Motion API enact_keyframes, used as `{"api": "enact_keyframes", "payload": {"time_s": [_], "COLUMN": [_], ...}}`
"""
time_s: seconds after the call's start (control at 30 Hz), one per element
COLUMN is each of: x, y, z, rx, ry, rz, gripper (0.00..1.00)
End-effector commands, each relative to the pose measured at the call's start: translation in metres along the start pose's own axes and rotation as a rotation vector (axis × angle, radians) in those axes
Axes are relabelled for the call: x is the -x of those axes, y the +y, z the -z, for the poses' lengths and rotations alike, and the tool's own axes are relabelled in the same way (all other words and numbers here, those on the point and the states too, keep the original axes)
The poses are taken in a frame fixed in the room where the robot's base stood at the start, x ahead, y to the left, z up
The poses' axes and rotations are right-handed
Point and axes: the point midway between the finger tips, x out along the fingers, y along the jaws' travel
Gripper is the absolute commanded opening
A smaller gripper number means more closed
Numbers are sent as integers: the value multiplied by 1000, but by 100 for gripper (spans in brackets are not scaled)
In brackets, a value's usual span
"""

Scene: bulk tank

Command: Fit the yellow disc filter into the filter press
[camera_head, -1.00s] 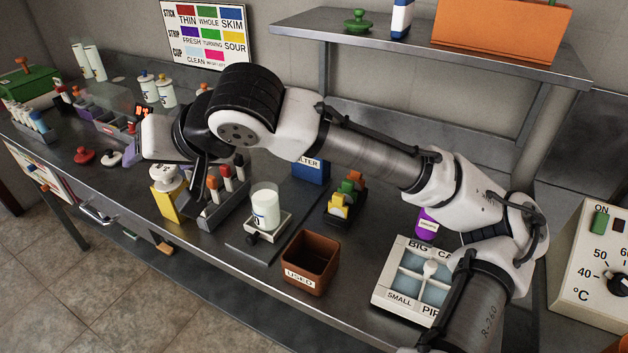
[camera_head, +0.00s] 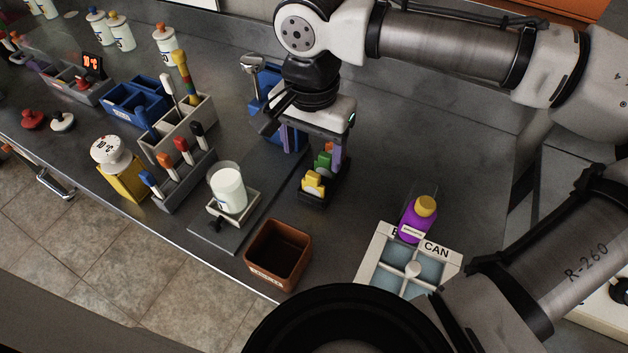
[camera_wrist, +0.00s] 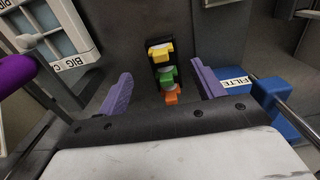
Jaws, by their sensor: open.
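The yellow disc filter (camera_head: 313,184) sits in the front of a small dark rack (camera_head: 312,204), ahead of a green disc and an orange one. In the wrist view the yellow disc (camera_wrist: 161,50) is at the far end of the row. The blue filter press (camera_head: 263,83), with a metal lever, stands behind and left of the rack, partly hidden by my wrist. In the wrist view its blue body (camera_wrist: 284,112) and label are at the right. My gripper (camera_head: 311,146) is open and empty above the rack, its purple fingers either side of the row.
A brown bin (camera_head: 278,254) stands in front of the rack. A beaker of milk (camera_head: 228,187) on a small stand is to the left. A purple bottle (camera_head: 418,217) stands by a divided white tray (camera_head: 371,266) to the right. The counter behind the tray is clear.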

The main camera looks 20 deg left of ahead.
Motion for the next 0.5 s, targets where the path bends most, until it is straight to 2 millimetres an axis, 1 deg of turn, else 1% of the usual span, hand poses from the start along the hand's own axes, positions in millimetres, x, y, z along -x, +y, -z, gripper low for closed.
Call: {"api": "enact_keyframes", "payload": {"time_s": [0.03, 0.1, 0.2, 0.37, 0.5], "x": [-9, -18, -27, -36, -53], "y": [0, 0, 0, 0, 0], "z": [0, 0, 0, 0, 1], "rx": [1, 1, 1, 2, 3], "ry": [-1, -1, 1, 1, 1], "rz": [-2, -1, 0, -1, -2], "gripper": [67, 67, 67, 67, 67]}}
